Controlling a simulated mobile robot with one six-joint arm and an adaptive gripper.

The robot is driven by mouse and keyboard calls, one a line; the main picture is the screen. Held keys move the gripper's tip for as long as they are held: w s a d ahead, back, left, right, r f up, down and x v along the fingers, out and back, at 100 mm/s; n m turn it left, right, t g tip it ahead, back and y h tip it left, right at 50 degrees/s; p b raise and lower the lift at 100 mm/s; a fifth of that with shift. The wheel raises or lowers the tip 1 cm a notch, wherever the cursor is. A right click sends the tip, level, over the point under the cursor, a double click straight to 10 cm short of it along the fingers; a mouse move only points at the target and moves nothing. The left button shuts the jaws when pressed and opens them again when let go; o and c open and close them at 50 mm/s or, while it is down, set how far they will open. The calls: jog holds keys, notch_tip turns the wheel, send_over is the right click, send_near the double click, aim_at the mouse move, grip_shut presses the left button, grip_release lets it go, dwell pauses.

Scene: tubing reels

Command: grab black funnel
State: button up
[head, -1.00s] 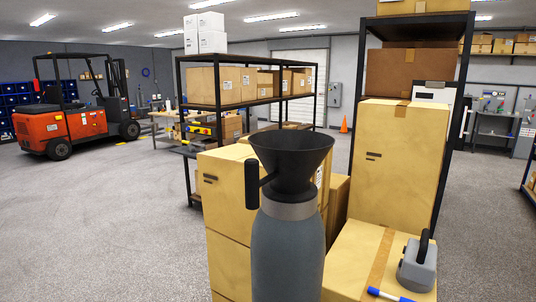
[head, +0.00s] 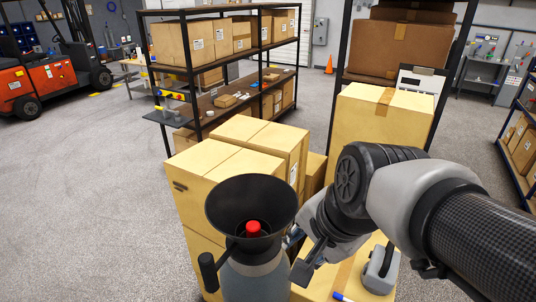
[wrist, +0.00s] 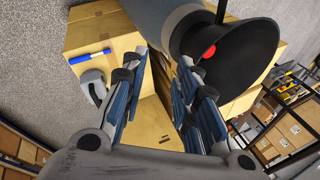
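A red round piece (head: 253,228) shows inside the funnel. The funnel also shows in the wrist view (wrist: 250,55), at the upper right, beside the right finger. My gripper (head: 300,252) is just right of the funnel and jug in the head view. In the wrist view my gripper (wrist: 156,75) is open, with nothing held between its fingers. I cannot tell whether a finger touches the jug or funnel.
Cardboard boxes (head: 205,165) stand stacked behind the jug. A grey handled object (head: 380,270) and a blue marker (head: 342,297) lie on the box at the right. Shelves (head: 195,70) stand behind. Open floor (head: 100,190) lies to the left.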

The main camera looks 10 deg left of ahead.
jog(key=m+p, duration=0.2)
jog(key=p, duration=0.3)
send_near(263, 237)
jog(key=shift+y, duration=0.3)
jog(key=x, duration=0.2)
jog(key=d+x, duration=0.1)
jog(key=x, duration=0.4)
jog(key=shift+w+d+f+b, duration=0.15)
jog(key=shift+w+f+b, duration=0.15)
jog(key=shift+w, duration=0.2)
jog(key=x, duration=0.5)
jog(key=shift+a, duration=0.35)
jog(key=shift+s+d, duration=0.1)
jog(key=shift+c, duration=0.3)
grip_shut()
